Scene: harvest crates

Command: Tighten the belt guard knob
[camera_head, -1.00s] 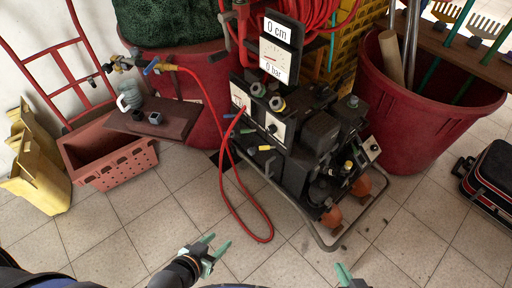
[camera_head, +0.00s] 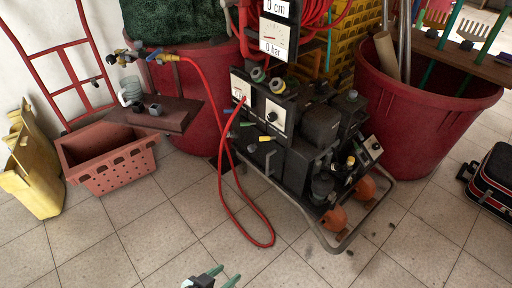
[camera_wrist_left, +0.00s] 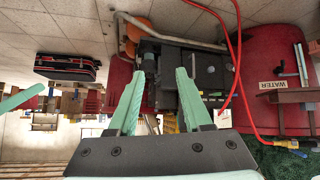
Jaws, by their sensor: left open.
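The black pump machine (camera_head: 320,125) stands on a wheeled tube frame in the middle of the head view. It carries several knobs: a black one (camera_head: 271,117) on a white panel and another (camera_head: 375,146) on a small plate at its right. I cannot tell which is the belt guard knob. My left gripper (camera_head: 227,274) is at the bottom edge, open and empty, apart from the machine. In the left wrist view its green fingers (camera_wrist_left: 159,75) are spread, with the machine (camera_wrist_left: 190,75) beyond, appearing upside down. My right gripper is out of view.
A red hose (camera_head: 226,190) loops onto the floor before the machine. Red tubs (camera_head: 432,115) stand behind. A perforated crate (camera_head: 115,170) and yellow container (camera_head: 32,175) are left, a black case (camera_head: 490,178) right. The tiled floor in front is clear.

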